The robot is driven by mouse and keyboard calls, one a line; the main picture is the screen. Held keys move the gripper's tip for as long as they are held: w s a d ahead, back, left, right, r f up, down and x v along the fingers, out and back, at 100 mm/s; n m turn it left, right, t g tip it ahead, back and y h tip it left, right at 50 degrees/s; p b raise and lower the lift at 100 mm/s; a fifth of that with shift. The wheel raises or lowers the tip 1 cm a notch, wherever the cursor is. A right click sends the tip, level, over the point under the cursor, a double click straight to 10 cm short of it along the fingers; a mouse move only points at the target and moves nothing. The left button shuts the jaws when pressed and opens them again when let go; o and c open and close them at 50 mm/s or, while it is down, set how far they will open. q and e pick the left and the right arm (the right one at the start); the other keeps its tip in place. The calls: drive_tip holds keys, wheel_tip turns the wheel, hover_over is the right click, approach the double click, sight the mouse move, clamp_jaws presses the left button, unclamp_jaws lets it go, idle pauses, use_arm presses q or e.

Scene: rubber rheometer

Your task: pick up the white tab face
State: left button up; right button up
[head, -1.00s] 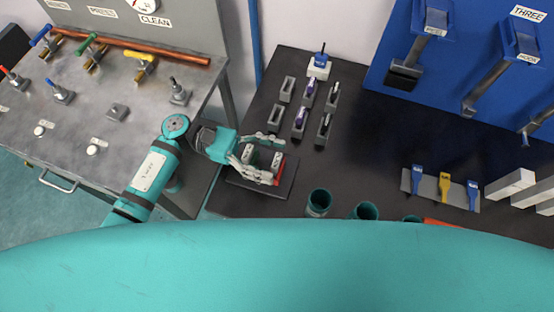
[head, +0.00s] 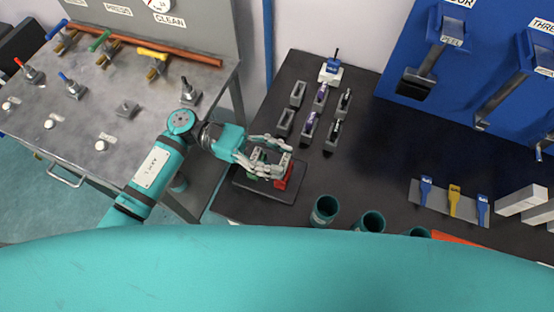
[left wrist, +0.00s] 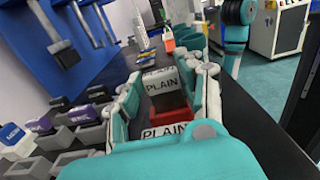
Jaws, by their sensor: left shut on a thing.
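My left gripper (head: 284,158) comes in from the left over a small dark plate (head: 262,193). It is shut on a white tab face marked PLAIN, which sits between the fingertips in the left wrist view (left wrist: 160,80). A second white piece marked PLAIN (left wrist: 166,131) lies nearer the palm, with a red part (left wrist: 166,104) between the two. In the head view the red block (head: 292,178) shows beside the fingers, at the plate's right side. The fingers partly hide the white pieces. I cannot tell whether the held tab is clear of what lies below. My right gripper is not in view.
Several grey holders (head: 284,122) with purple and black pieces stand behind the plate. Teal cups (head: 325,209) stand to its right near the front edge. A metal table (head: 100,125) with coloured valves is at the left. The dark bench's middle is clear.

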use_arm(q)
drive_tip(key=shift+r, duration=0.65)
drive_tip(key=s+a+r+b, duration=0.2)
drive_tip(key=s+b, duration=0.2)
drive_tip(key=s, duration=1.1)
drive_tip(key=shift+s+a+b, duration=0.15)
drive_tip(key=shift+s+b, duration=0.15)
drive_tip(key=shift+s, duration=0.1)
